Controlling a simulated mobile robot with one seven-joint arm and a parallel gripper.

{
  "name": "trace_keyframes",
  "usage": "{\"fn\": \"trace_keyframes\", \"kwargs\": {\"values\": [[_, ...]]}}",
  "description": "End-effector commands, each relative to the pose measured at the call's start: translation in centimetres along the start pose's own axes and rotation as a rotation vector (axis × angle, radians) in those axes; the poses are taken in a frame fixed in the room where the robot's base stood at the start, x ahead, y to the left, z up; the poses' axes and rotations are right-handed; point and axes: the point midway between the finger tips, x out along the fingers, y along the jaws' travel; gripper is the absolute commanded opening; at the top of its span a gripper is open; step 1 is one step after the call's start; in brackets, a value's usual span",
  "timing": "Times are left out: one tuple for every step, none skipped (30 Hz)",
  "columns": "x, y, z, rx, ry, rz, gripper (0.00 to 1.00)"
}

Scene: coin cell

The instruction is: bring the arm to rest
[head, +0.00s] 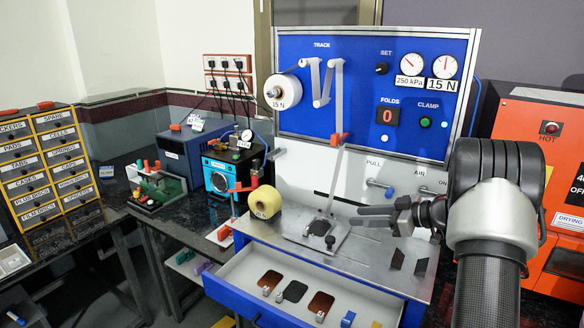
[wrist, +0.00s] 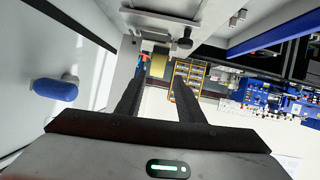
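My gripper (head: 362,216) is held in front of the light panel on the right of the blue workstation, above its metal worktop (head: 270,235). In the wrist view my gripper (wrist: 160,76) shows two dark fingers standing apart. Nothing is between them, so it is open and empty. My arm reaches in from the right, bent at a large dark joint. The blue-tipped PULL handle (head: 385,188) is close behind my gripper, and a blue knob (wrist: 55,90) stands left of the fingers in the wrist view.
A drawer (head: 240,270) stands open below the worktop, holding dark plates and small parts. A yellow roll (head: 265,201) stands on the worktop's left. An orange drying unit (head: 545,180) is at right, near my arm. Labelled drawer cabinets (head: 45,165) stand far left.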

Motion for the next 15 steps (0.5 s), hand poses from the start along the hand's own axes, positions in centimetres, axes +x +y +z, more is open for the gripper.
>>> {"fn": "trace_keyframes", "kwargs": {"values": [[-0.2, 1.0, -3.1, -0.035, 0.004, 0.068, 0.34], [-0.4, 1.7, -4.9, -0.053, 0.005, 0.12, 0.34], [-0.8, 2.7, -7.5, -0.077, 0.004, 0.202, 0.34], [-1.4, 3.4, -9.6, -0.093, 0.002, 0.268, 0.34], [-2.0, 4.1, -11.8, -0.104, -0.001, 0.341, 0.34], [-3.2, 4.7, -14.6, -0.114, -0.009, 0.438, 0.34], [-4.2, 5.0, -16.4, -0.114, -0.018, 0.509, 0.34], [-5.2, 5.0, -18.1, -0.109, -0.027, 0.575, 0.34], [-6.8, 4.8, -20.1, -0.095, -0.044, 0.657, 0.34], [-8.0, 4.4, -21.3, -0.079, -0.059, 0.714, 0.34], [-9.2, 3.9, -22.3, -0.058, -0.076, 0.767, 0.34], [-10.9, 2.8, -23.4, -0.024, -0.102, 0.83, 0.34], [-12.1, 1.8, -24.0, 0.005, -0.122, 0.87, 0.34], [-13.2, 0.6, -24.4, 0.038, -0.146, 0.906, 0.34], [-14.7, -1.3, -24.6, 0.087, -0.179, 0.942, 0.34]]}}
